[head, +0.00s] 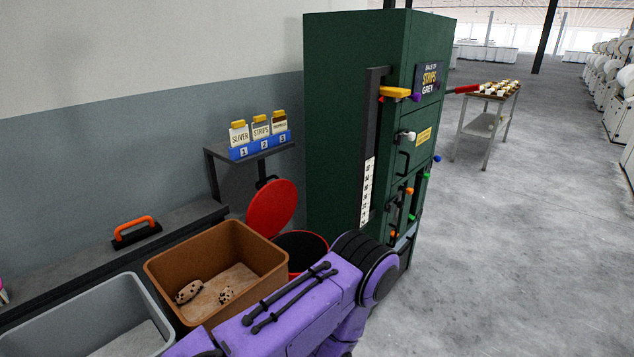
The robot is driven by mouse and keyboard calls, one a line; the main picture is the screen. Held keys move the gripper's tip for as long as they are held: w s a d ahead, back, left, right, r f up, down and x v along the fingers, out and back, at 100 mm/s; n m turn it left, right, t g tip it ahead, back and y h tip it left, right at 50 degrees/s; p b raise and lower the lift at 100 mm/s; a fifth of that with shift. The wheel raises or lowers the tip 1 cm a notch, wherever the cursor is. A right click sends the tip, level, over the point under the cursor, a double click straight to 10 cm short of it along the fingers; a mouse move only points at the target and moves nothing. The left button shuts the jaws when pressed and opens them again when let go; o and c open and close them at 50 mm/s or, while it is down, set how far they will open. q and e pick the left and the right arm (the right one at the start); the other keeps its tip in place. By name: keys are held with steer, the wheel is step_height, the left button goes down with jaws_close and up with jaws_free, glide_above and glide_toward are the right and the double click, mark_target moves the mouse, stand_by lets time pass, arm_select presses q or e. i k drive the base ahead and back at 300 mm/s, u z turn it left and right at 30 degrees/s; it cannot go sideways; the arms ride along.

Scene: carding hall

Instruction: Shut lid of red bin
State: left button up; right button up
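The red bin (322,241) stands on the floor between the brown crate and the green cabinet. Its round red lid (272,209) is open, tilted up at the back left of the rim. The inside of the bin looks dark. A purple arm link of mine crosses the bottom of the view and hides the front and lower part of the bin. Neither of my grippers shows.
A brown crate (168,262) with two speckled lumps and a grey crate (60,312) stand left of the bin. A green cabinet (340,120) with knobs and levers stands close on the right. A small shelf (215,153) holds three labelled jars.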

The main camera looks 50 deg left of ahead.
mark_target(275, 204)
steer(key=z, duration=0.1)
steer(key=k, duration=0.8)
steer(key=u, duration=0.95)
steer(key=i, duration=0.2)
steer(key=u, duration=0.15)
